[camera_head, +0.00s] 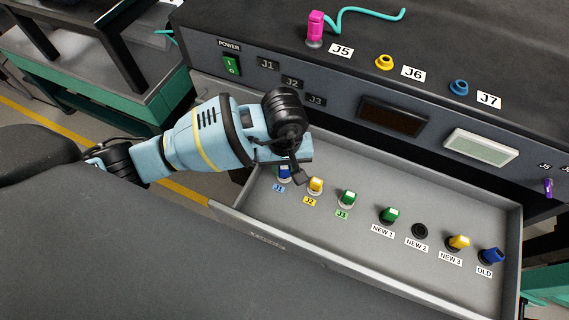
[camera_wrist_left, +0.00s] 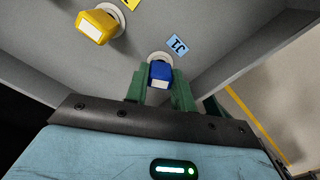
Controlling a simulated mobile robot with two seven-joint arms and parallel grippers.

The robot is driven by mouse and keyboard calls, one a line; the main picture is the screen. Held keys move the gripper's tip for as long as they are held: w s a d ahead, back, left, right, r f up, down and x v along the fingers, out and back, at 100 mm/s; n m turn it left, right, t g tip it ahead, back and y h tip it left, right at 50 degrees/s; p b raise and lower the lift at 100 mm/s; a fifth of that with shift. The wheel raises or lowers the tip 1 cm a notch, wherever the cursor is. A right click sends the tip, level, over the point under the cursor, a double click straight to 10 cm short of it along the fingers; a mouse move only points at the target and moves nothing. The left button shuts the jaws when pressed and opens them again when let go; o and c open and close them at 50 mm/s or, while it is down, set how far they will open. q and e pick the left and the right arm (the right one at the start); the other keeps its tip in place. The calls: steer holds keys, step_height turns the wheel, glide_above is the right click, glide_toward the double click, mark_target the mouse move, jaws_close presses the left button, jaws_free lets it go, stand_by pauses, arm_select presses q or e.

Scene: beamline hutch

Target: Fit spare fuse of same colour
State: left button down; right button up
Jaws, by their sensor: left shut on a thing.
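My left gripper (camera_head: 290,178) reaches down into the open drawer at J1. Its green fingers (camera_wrist_left: 160,88) are shut on a blue fuse (camera_wrist_left: 160,75) with a pale end face. The blue fuse (camera_head: 284,173) stands at the white ring of the J1 socket; the fingers partly hide it. Beside it a yellow fuse (camera_head: 316,185) stands at J2, and a green fuse (camera_head: 346,198) at J3. Further right are a green fuse (camera_head: 390,215) at NEW 1, an empty dark hole (camera_head: 419,231) at NEW 2, a yellow fuse (camera_head: 458,243) at NEW 3 and a tilted blue fuse (camera_head: 491,256) at OLD. My right gripper is out of view.
The grey drawer (camera_head: 370,285) juts out below a dark cabinet with a green power switch (camera_head: 232,66). On top are a pink plug (camera_head: 315,27) with a teal cable at J5, a yellow ring (camera_head: 384,62) at J6 and a blue ring (camera_head: 458,87) at J7.

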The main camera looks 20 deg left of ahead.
mark_target(284, 167)
arm_select(q)
steer(key=c, duration=1.1)
jaws_free()
steer(key=shift+r, duration=0.1)
step_height(284, 167, up, 6)
steer(key=shift+w+r+p, duration=0.1)
steer(key=shift+r+p, duration=0.05)
steer(key=shift+p, duration=0.2)
steer(key=shift+r, duration=0.65)
